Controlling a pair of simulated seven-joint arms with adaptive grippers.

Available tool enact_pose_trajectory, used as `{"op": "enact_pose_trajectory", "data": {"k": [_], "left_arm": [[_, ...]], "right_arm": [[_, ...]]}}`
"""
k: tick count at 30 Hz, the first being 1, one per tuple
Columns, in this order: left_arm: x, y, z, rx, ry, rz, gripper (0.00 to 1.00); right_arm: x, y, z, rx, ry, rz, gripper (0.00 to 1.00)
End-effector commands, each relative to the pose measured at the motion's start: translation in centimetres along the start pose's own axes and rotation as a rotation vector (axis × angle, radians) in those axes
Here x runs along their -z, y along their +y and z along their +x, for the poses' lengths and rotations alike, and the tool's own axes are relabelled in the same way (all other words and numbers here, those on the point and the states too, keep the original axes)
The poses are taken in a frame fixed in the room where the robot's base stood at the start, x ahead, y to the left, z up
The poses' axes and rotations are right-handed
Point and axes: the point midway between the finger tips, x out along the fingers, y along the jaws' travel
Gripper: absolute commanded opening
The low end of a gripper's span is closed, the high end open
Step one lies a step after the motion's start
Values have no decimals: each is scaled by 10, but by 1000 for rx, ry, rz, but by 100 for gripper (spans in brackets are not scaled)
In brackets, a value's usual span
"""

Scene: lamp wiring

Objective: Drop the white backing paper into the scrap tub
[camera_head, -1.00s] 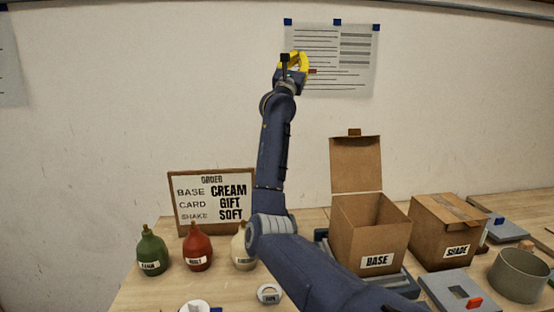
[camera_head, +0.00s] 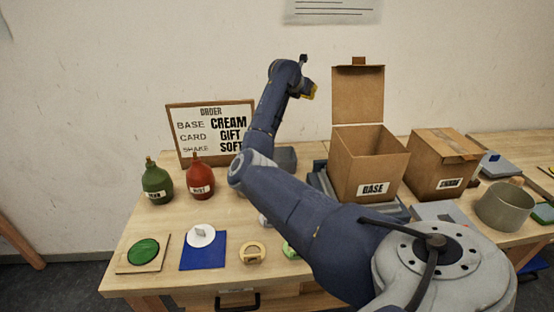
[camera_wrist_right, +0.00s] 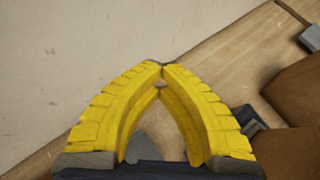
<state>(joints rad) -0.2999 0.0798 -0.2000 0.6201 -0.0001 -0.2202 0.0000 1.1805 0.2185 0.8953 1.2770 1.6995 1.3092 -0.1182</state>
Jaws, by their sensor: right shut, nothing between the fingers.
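A round grey-green tub (camera_head: 503,208), likely the scrap tub, stands at the right of the table and looks empty from here. A small white round piece (camera_head: 201,235) lies on a blue square (camera_head: 204,256) at the front left; I cannot tell whether it is the backing paper. My right gripper (camera_head: 309,91) is raised behind the table's middle, left of the open box and far from both. In the right wrist view its yellow fingers (camera_wrist_right: 162,69) meet at the tips with nothing between them. My left gripper is not in view.
An open BASE box (camera_head: 370,165) and a closed SHADE box (camera_head: 443,163) stand right of centre. A green bottle (camera_head: 157,183) and a red bottle (camera_head: 200,181) stand before the order board (camera_head: 212,130). My right arm crosses the table's middle and hides part of it.

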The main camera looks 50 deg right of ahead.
Motion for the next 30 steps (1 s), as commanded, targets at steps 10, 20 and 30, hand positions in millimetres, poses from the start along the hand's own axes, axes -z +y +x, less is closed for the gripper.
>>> {"op": "enact_pose_trajectory", "data": {"k": [10, 20, 30], "left_arm": [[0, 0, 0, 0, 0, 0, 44], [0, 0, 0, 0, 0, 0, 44], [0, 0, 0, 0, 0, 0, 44]], "right_arm": [[111, 2, 2, -45, 432, -129, 0], [149, 16, -20, -150, 614, -234, 0], [162, 16, -14, -174, 620, -289, 0]]}}
